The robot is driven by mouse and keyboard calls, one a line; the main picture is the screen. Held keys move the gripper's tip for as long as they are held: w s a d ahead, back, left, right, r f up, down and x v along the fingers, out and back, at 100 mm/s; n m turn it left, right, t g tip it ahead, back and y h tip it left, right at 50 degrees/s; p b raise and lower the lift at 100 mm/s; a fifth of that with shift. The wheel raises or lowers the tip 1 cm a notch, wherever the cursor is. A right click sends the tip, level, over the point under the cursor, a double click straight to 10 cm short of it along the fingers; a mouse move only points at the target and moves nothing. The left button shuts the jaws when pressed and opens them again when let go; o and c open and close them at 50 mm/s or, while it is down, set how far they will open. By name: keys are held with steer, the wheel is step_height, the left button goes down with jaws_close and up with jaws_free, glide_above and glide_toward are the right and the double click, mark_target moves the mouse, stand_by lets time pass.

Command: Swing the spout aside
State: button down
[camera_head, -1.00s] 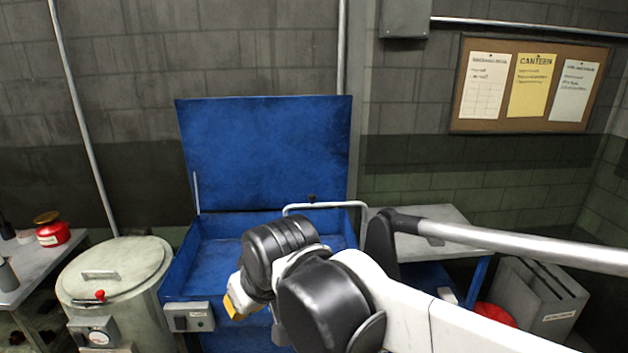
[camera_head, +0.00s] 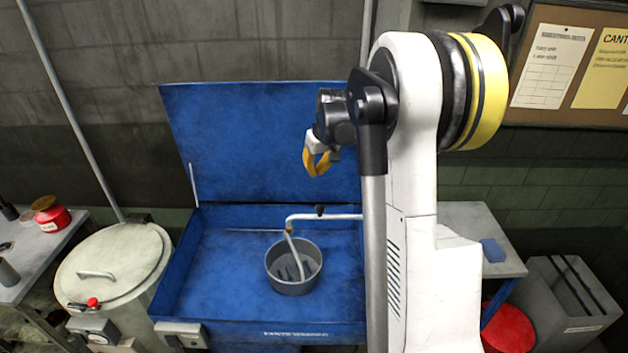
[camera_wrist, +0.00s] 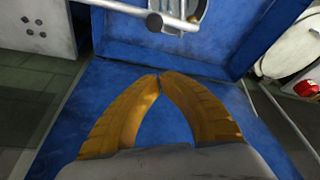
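The spout (camera_head: 325,217) is a pale pipe with a black knob on top. It reaches left from behind my arm over the blue basin (camera_head: 215,270), and its end bends down over a grey round pot (camera_head: 292,287). The wrist view shows the spout (camera_wrist: 120,8) with its black knob at the top, and part of the pot (camera_wrist: 192,10) beyond it. My gripper (camera_head: 318,174) is raised above and behind the spout, in front of the basin's upright lid. Its orange fingers meet at the tips (camera_wrist: 159,75) with nothing between them. It is apart from the spout.
The blue lid (camera_head: 260,140) stands open against the wall. A round lidded drum (camera_head: 115,265) is left of the basin. A grey side table with a blue block (camera_head: 492,250) is at the right, with a red container (camera_head: 508,328) below. My arm hides the basin's right side.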

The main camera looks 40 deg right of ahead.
steer(key=a+b+x, duration=0.1)
steer(key=x, duration=0.9)
steer(key=s, duration=0.3)
steer(key=shift+s+d+f, duration=0.3)
steer(key=shift+s+d, duration=0.05)
steer(key=shift+s, duration=0.05)
steer(key=shift+s, duration=0.1)
